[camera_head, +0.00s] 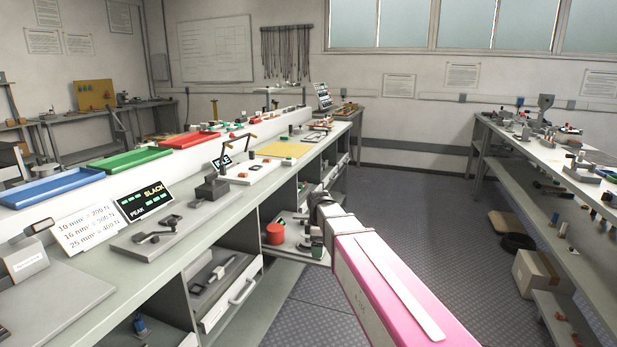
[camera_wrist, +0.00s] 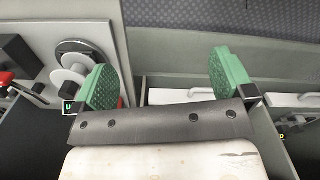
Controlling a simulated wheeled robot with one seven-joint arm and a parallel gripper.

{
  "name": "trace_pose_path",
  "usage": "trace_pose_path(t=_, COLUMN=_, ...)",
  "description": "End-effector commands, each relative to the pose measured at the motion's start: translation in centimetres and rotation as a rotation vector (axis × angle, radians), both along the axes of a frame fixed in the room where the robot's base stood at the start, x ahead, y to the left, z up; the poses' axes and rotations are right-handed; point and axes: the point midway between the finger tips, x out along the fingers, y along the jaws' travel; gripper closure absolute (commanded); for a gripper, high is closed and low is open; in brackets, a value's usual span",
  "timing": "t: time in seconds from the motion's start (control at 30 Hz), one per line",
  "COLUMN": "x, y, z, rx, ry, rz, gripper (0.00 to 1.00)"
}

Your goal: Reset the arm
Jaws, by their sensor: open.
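My arm (camera_head: 385,275), with a pink cover, reaches from the lower right towards the long bench on the left. My gripper (camera_wrist: 166,84) shows two green finger pads set wide apart in the wrist view. It is open, with nothing held between the pads. In the head view my gripper is mostly hidden at the far end of the arm, low by the bench's open shelves.
The long bench (camera_head: 108,285) carries blue (camera_head: 52,187), green (camera_head: 130,159) and red (camera_head: 190,140) trays. A display (camera_head: 147,201) reads "SLACK" and "PEAK".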

Motion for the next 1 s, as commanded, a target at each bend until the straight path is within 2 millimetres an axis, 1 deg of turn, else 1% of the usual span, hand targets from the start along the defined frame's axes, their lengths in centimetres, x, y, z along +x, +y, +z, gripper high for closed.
trace_pose_path(t=0.03, x=-0.8, y=-0.8, z=-0.7, rx=-0.001, ry=0.001, rz=-0.05, gripper=0.0)
trace_pose_path(t=0.17, x=-2.3, y=-2.8, z=-2.4, rx=-0.001, ry=0.001, rz=-0.204, gripper=0.0)
trace_pose_path(t=0.27, x=-4.0, y=-4.7, z=-4.0, rx=0.0, ry=0.002, rz=-0.357, gripper=0.0)
trace_pose_path(t=0.37, x=-6.4, y=-7.1, z=-6.0, rx=0.0, ry=0.002, rz=-0.56, gripper=0.0)
trace_pose_path(t=0.4, x=-7.5, y=-8.2, z=-6.9, rx=0.0, ry=0.002, rz=-0.657, gripper=0.0)
trace_pose_path(t=0.5, x=-10.4, y=-10.8, z=-8.9, rx=0.0, ry=0.001, rz=-0.904, gripper=0.0)
trace_pose_path(t=0.6, x=-12.9, y=-12.8, z=-10.5, rx=0.002, ry=-0.001, rz=-1.123, gripper=0.0)
trace_pose_path(t=0.7, x=-14.8, y=-14.3, z=-11.6, rx=0.003, ry=-0.002, rz=-1.293, gripper=0.0)
trace_pose_path(t=0.8, x=-15.9, y=-15.1, z=-12.3, rx=0.003, ry=-0.002, rz=-1.403, gripper=0.0)
trace_pose_path(t=0.9, x=-16.3, y=-15.5, z=-12.6, rx=0.005, ry=-0.005, rz=-1.458, gripper=0.0)
trace_pose_path(t=1.0, x=-16.4, y=-15.5, z=-12.7, rx=0.006, ry=-0.005, rz=-1.472, gripper=0.0)
